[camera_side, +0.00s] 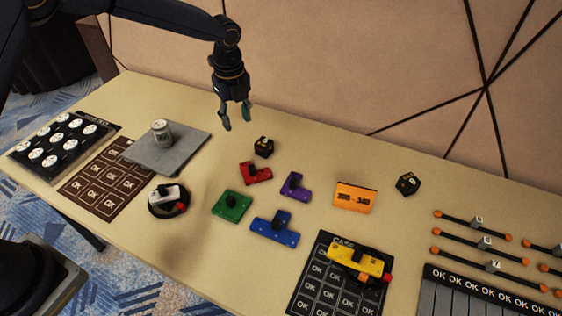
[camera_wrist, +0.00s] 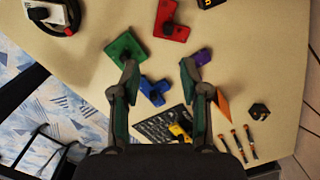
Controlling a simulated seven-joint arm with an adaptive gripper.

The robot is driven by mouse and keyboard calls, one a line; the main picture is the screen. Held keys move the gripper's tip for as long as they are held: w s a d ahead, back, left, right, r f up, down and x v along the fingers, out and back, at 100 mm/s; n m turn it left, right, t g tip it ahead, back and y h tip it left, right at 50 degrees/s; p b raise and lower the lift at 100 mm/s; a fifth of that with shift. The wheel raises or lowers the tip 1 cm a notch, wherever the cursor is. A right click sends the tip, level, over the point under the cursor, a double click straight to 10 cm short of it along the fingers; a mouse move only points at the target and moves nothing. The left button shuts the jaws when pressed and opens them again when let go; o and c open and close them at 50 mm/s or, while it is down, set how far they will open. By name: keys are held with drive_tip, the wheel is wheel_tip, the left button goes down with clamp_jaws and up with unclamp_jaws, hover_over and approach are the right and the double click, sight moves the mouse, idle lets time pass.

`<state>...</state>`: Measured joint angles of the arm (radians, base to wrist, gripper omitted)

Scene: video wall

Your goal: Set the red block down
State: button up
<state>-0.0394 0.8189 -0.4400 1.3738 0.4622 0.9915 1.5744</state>
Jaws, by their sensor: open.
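The red block (camera_side: 255,172) lies flat on the table among the other coloured blocks, with a dark knob on it. It also shows in the wrist view (camera_wrist: 178,32), near the top. My gripper (camera_side: 235,115) is open and empty, raised above the table behind the red block in the side view. In the wrist view its two fingers (camera_wrist: 158,78) are spread apart, with the red block beyond them. Nothing touches the red block that I can see.
Near the red block lie a green block (camera_side: 232,206), a purple block (camera_side: 295,186), a blue block (camera_side: 274,231) and a small black cube (camera_side: 264,147). An orange box (camera_side: 354,197) stands to the right. A can (camera_side: 162,132) stands on a grey plate (camera_side: 186,155). The table's back middle is clear.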

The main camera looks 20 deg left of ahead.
drive_tip(key=s+a+r+n+t+y, duration=0.1)
drive_tip(key=s+a+r+n, duration=0.2)
drive_tip(key=s+r+n, duration=0.35)
drive_tip(key=s+a+r+n+t, duration=0.1)
drive_tip(key=s+a+r+n, duration=0.3)
drive_tip(key=s+r, duration=0.45)
drive_tip(key=s+a+r+n+t, duration=0.1)
drive_tip(key=s+n, duration=0.5)
drive_tip(key=s, duration=0.2)
drive_tip(key=s+a+r+n+t+h, duration=0.1)
drive_tip(key=s+a+r+n, duration=0.1)
drive_tip(key=s+n, duration=0.5)
drive_tip(key=shift+s+a+r+t+h, duration=0.2)
drive_tip(key=shift+s+t+h, duration=0.15)
drive_tip(key=shift+s, duration=0.25)
drive_tip(key=shift+n, duration=0.25)
